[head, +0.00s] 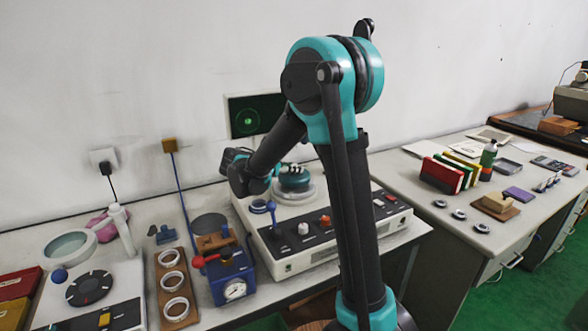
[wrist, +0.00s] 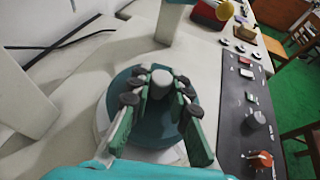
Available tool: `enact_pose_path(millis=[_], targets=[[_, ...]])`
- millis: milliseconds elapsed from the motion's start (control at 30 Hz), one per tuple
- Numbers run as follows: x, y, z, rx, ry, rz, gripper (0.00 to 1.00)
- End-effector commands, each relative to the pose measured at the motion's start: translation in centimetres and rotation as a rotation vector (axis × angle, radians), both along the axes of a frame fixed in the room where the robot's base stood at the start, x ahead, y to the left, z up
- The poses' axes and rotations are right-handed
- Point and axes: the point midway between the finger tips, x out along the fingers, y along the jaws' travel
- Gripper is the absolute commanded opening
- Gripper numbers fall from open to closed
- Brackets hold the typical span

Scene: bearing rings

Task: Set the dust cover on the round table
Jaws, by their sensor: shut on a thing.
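The dust cover (head: 294,179) is a teal dome with a grey knob on top. The pale round table (head: 306,196) is on the instrument on the bench, directly below the cover in the head view. My gripper (head: 283,168) reaches in from the left over the cover. In the wrist view the gripper fingers (wrist: 160,85) are shut around the knob of the dust cover (wrist: 152,128). The cover looks level and roughly centred over the table. I cannot tell whether it touches the table; the cover hides most of its top.
The instrument's control panel (head: 303,242) with knobs lies in front of the round table. A blue gauge box (head: 232,282) and a wooden board of white rings (head: 172,291) stand to the left. A screen (head: 250,115) is behind. A second bench (head: 478,217) is at the right.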

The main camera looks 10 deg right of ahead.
Motion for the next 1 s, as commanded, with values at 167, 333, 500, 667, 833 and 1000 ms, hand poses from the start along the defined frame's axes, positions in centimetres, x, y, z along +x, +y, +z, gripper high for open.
enact_pose_path(millis=[167, 333, 500, 667, 833, 1000], targets=[[0.00, -0.01, -0.09, 0.000, 0.000, 0.000, 0.00], [-0.01, 0.00, -0.43, 0.000, 0.000, 0.000, 0.00], [-0.01, -0.02, -0.54, 0.000, 0.000, 0.000, 0.00], [-0.01, -0.01, -0.54, 0.000, 0.000, 0.000, 0.00], [0.02, -0.01, -0.54, 0.000, 0.000, 0.000, 0.00], [0.01, 0.00, -0.64, 0.000, 0.000, 0.000, 0.00]])
